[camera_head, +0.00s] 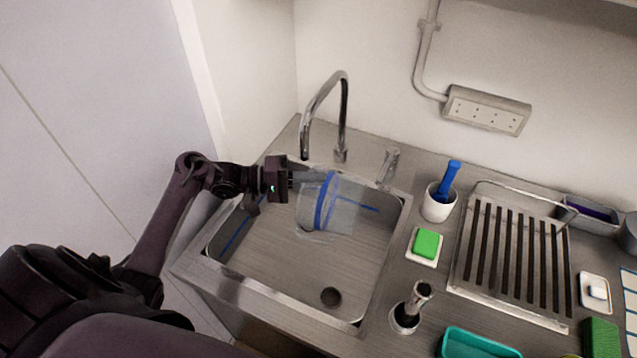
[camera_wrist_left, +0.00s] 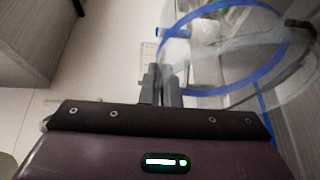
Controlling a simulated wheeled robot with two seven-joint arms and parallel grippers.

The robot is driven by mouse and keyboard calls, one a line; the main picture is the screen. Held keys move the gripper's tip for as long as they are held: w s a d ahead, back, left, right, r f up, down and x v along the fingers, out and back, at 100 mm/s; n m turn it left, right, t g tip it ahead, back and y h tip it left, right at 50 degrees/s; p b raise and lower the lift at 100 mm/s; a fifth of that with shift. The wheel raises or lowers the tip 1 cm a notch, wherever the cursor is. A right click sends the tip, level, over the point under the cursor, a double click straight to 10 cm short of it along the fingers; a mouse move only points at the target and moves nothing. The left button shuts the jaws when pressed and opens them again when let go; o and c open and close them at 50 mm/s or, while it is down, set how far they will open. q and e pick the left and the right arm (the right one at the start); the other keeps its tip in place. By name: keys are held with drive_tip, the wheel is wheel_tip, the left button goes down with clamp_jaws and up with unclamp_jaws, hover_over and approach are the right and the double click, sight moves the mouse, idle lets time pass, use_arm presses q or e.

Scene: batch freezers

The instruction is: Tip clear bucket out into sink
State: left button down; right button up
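The clear bucket (camera_head: 345,218), see-through with a blue band, is held in the air over the steel sink (camera_head: 270,262). It is tilted well over onto its side. My left gripper (camera_head: 305,176) reaches in from the left, its fingers at the bucket's upper left edge. In the left wrist view the fingers (camera_wrist_left: 161,85) are close together at the near edge of the bucket (camera_wrist_left: 225,50), apparently pinching its thin wall. I cannot tell whether anything is inside the bucket. The sink's floor shows bare around the drain (camera_head: 331,296). My right gripper is not in view.
A tall curved tap (camera_head: 342,100) stands behind the sink, close to the bucket. Right of the sink are a white cup (camera_head: 438,206) with a blue-handled tool, a green sponge (camera_head: 427,243), a draining rack (camera_head: 515,262) and a teal tray (camera_head: 475,345).

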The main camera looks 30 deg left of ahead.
use_arm(q)
drive_tip(key=a+b, duration=0.1)
drive_tip(key=a+t+h+b, duration=0.1)
drive_tip(key=a+n+h+b, duration=0.1)
drive_tip(key=shift+s+a+f+b, duration=0.1)
drive_tip(key=shift+s+a+b, duration=0.1)
drive_tip(key=shift+s+b, duration=0.1)
idle(0.6)
drive_tip(key=shift+t, duration=0.4)
